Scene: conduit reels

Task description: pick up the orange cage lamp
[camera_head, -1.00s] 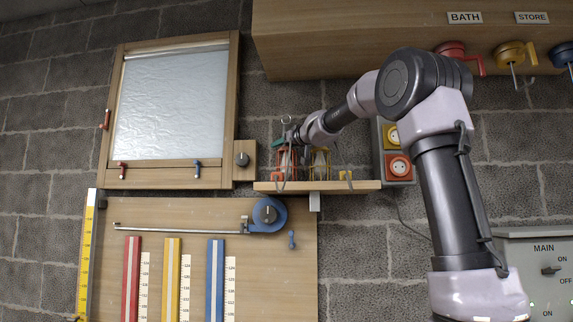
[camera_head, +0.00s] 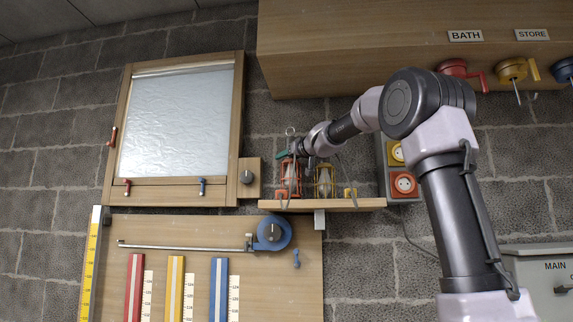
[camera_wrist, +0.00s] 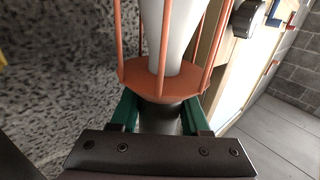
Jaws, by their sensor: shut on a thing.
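The orange cage lamp (camera_head: 290,179) is upright at the left end of the wooden shelf (camera_head: 350,204). Whether its base touches the shelf is unclear. My gripper (camera_head: 293,154) is shut on the lamp's dark neck, above the cage. In the wrist view, the green fingers of my gripper (camera_wrist: 160,122) lie on either side of the neck, against the orange collar (camera_wrist: 162,80). Orange bars and a white bulb extend beyond it. A small ring (camera_head: 290,131) shows above my gripper.
A yellow cage lamp (camera_head: 324,182) stands close to the right on the same shelf. Red and yellow sockets (camera_head: 403,184) are at the shelf's right. A framed window (camera_head: 180,120) is to the left, and a wooden box (camera_head: 350,45) overhangs above.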

